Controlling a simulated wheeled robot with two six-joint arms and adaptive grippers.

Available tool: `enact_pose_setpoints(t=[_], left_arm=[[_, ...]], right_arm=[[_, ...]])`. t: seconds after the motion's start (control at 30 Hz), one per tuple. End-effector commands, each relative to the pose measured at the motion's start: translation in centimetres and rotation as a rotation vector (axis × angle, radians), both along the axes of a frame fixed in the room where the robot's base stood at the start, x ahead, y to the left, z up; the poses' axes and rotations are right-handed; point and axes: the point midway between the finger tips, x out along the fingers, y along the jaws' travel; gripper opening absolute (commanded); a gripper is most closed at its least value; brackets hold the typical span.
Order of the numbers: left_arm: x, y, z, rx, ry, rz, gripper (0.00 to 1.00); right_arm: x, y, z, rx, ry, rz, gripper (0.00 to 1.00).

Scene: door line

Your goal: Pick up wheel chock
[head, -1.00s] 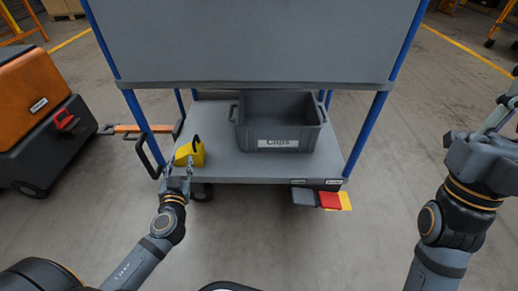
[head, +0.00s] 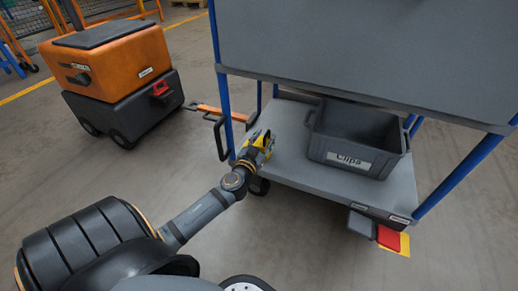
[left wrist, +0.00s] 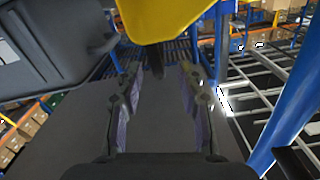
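The yellow wheel chock (head: 263,139) is on the lower deck of the cart (head: 290,124), near its left edge. It is partly hidden behind my left gripper (head: 254,150) in the head view. In the left wrist view the chock (left wrist: 160,18) shows at the top, beyond the fingertips, with a dark part reaching down toward the gap. There my left gripper (left wrist: 157,88) has its two fingers apart, with nothing clamped between them. Whether a finger touches the chock I cannot tell. My right gripper is out of view.
A grey bin labelled Clips (head: 352,135) stands on the lower deck right of the chock. Blue posts (head: 222,100) carry an upper deck above it. An orange and black machine (head: 122,75) stands at the left, its orange bar reaching toward the cart. Coloured pedals (head: 388,237) stick out below.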

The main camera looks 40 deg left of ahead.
Motion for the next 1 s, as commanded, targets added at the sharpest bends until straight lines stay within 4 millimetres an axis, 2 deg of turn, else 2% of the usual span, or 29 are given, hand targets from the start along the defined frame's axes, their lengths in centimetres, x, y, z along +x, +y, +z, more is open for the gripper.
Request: enact_pose_setpoints(t=[0.1,0.2,0.43,0.73,1.0], left_arm=[[2.1,0.5,-0.2,-0.003,-0.002,0.003,0.38],[3.0,0.7,-0.2,-0.002,-0.001,0.001,0.38],[3.2,0.7,-0.1,0.000,0.000,0.000,0.38],[3.1,0.7,-0.1,0.000,0.000,0.000,0.00],[3.1,0.8,-0.2,0.001,0.001,0.001,0.00]], right_arm=[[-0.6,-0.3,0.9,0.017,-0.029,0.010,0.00],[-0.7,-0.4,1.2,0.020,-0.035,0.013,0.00],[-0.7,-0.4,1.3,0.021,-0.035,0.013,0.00],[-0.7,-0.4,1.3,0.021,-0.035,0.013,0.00],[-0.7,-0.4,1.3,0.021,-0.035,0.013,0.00]])
